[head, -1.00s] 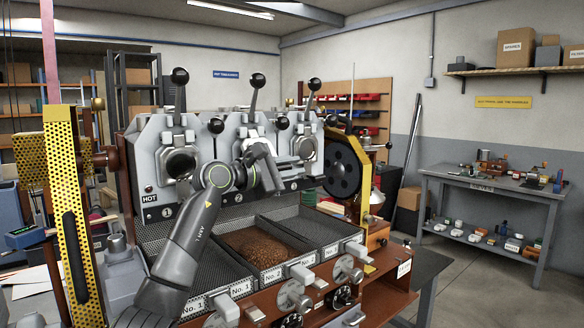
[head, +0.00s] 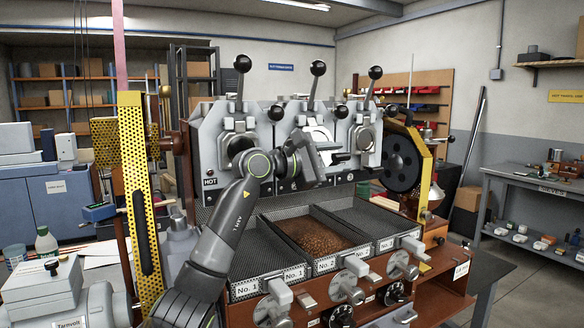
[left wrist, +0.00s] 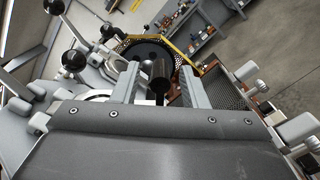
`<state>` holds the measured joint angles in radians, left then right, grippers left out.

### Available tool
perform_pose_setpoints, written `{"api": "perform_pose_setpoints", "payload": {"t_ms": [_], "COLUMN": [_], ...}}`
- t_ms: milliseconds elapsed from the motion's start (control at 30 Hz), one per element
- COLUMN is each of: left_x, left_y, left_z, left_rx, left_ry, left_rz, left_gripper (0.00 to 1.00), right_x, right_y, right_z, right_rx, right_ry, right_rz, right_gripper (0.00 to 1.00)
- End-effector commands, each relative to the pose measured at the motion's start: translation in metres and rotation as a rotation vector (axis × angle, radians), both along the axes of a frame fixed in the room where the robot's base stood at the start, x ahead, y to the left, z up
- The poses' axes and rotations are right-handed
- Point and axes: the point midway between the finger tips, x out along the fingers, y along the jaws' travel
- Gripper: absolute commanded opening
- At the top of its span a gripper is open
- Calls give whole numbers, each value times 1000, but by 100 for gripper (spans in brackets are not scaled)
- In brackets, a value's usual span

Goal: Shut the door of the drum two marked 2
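Drum two (head: 320,133) is the middle of three grey drum fronts on the roaster, with a bright, pale round face. Its door is largely hidden behind my left gripper, so I cannot tell how far open it stands. My left gripper (head: 335,156) is just in front of and below that face. In the left wrist view the two fingers of my left gripper (left wrist: 160,88) are apart. A dark cylindrical knob (left wrist: 155,73) shows between them; contact is not clear. A pale ring (left wrist: 97,95) lies left of the fingers. My right gripper is not in view.
Drum one (head: 238,147) and drum three (head: 364,137) flank the middle one. Black-balled levers (head: 318,68) rise above the drums. Below are mesh trays, the middle one holding brown beans (head: 312,236). A black wheel (head: 400,165) in a yellow guard (head: 425,170) stands at right.

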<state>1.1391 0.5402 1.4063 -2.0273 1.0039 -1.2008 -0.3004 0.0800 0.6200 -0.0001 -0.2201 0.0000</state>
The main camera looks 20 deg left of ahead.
Motion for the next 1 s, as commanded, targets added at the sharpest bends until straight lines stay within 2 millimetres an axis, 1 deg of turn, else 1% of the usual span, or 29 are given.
{"api": "perform_pose_setpoints", "payload": {"t_ms": [33,200,400,500,600,733,867,1000], "left_x": [-10,-42,-73,-85,-94,-101,-104,-104], "left_y": [10,34,58,67,74,79,82,82], "left_z": [-4,-4,-3,-3,-3,-2,-1,-1], "left_rx": [5,7,6,5,4,1,2,1], "left_ry": [-3,-1,-1,2,1,2,2,2], "left_rz": [4,4,4,3,3,1,0,0], "left_gripper": [40,40,40,40,40,40,40,40], "right_x": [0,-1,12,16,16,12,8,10], "right_y": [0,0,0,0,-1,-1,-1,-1], "right_z": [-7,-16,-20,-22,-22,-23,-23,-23], "right_rx": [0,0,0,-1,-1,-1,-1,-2], "right_ry": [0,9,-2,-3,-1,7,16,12], "right_rz": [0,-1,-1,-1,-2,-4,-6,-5], "right_gripper": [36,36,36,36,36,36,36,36]}}
